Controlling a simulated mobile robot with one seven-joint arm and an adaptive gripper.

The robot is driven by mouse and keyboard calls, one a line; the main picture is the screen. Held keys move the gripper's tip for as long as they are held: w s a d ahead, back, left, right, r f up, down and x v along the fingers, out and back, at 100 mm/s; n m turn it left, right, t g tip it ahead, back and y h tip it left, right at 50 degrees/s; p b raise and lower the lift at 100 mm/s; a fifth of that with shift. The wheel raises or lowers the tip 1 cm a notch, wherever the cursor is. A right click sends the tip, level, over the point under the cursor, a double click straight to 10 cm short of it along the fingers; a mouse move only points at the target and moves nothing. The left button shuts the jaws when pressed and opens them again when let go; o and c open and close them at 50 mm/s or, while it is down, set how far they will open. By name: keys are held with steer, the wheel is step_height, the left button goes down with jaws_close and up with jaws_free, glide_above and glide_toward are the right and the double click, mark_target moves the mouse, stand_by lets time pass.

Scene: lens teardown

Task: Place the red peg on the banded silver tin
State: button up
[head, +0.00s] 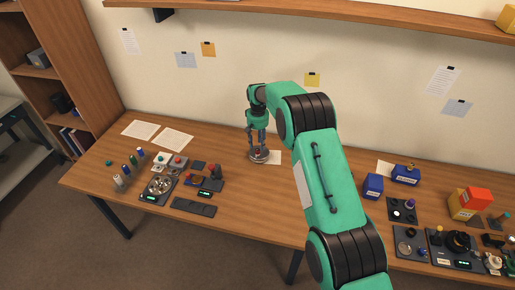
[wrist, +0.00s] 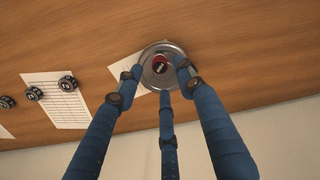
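The silver tin (wrist: 149,77) is a round, shiny dish on the table, and it also shows in the head view (head: 258,158). A small red round piece with a dark mark, apparently the red peg (wrist: 157,66) seen from above, lies within the tin's outline. Whether it rests on the tin cannot be made out. My gripper (wrist: 161,80) is right above the tin, pointing down, and it also shows in the head view (head: 258,149). Its three blue fingers are spread around the red piece, with gaps between the fingertips and it.
A white paper (wrist: 128,70) lies partly under the tin. At the left are several small pegs (head: 126,169) and dark trays (head: 194,208). Blue boxes (head: 372,186), an orange-red box (head: 476,198) and more devices stand at the right. Table around the tin is mostly clear.

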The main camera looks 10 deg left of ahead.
mark_target(258, 149)
step_height(258, 149, up, 7)
steer(key=shift+f, duration=0.15)
stand_by(0.8)
